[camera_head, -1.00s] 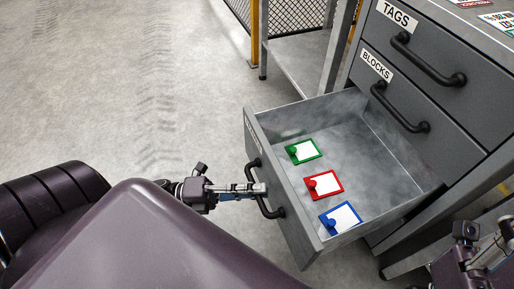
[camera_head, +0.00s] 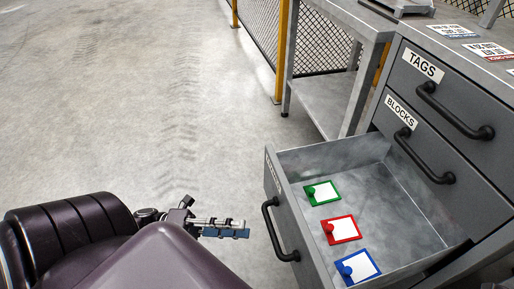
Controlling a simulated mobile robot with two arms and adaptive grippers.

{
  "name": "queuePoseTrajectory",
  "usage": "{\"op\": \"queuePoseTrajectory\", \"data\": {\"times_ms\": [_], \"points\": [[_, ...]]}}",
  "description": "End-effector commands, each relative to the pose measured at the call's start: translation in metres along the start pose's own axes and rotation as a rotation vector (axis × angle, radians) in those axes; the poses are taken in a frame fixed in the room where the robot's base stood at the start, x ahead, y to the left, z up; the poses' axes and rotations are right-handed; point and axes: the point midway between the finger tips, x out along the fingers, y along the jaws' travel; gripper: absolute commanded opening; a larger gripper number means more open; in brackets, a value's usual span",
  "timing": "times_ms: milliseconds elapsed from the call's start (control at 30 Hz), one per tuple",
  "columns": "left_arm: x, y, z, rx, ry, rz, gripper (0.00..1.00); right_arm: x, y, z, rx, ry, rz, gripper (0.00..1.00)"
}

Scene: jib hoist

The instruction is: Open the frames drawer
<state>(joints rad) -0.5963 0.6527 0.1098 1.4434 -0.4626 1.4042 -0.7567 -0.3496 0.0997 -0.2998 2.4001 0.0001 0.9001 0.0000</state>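The frames drawer (camera_head: 292,222) is the lowest drawer of the grey cabinet and is pulled well out. Its front label is seen at a steep angle and is hard to read. Inside lie a green frame (camera_head: 322,193), a red frame (camera_head: 341,229) and a blue frame (camera_head: 358,267), each with a white middle and a round knob. The drawer's black handle (camera_head: 271,232) is free. My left gripper (camera_head: 246,228) is just left of the handle, apart from it and empty, its two fingers showing slightly apart. My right gripper is not visible.
The TAGS drawer (camera_head: 445,97) and BLOCKS drawer (camera_head: 408,140) above are shut. Printed cards (camera_head: 487,51) lie on the cabinet top. A metal table (camera_head: 326,98) and mesh fence (camera_head: 262,32) stand behind. The floor at left is clear.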

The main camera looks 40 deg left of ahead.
Motion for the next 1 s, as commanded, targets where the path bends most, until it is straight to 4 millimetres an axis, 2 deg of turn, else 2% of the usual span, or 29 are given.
{"op": "queuePoseTrajectory", "data": {"times_ms": [100,300,1000], "points": [[-0.018,0.0,0.001,0.0,-0.002,0.002,0.29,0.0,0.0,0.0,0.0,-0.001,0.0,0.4],[-0.03,0.0,0.0,0.0,0.0,0.0,0.29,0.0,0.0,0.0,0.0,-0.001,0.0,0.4],[-0.031,0.0,0.0,0.0,0.0,0.0,0.29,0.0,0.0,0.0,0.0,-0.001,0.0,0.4]]}}
